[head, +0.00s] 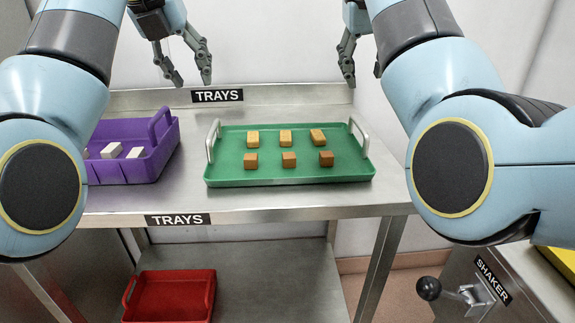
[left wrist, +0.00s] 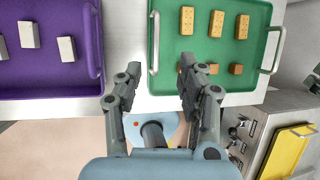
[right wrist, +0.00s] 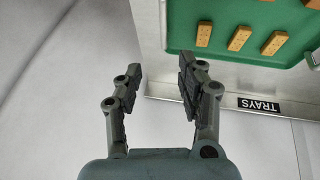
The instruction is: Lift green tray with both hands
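The green tray (head: 290,174) lies flat on the metal table, with a metal handle at each end and several orange-brown blocks (head: 288,159) in two rows on it. My left gripper (head: 192,82) is open and empty, above the back of the table, between the purple and green trays. In the left wrist view the green tray (left wrist: 216,77) lies beyond the left fingers (left wrist: 159,82). My right gripper (head: 347,82) is raised behind the tray's right part; its fingers (right wrist: 158,80) are apart and empty in the right wrist view. Neither gripper touches the tray.
A purple tray (head: 120,171) with white blocks stands to the left on the same table (head: 240,205). A red tray (head: 172,297) sits on the lower shelf. A shaker unit (head: 480,290) with a black knob and a yellow tray (left wrist: 288,152) are at the right.

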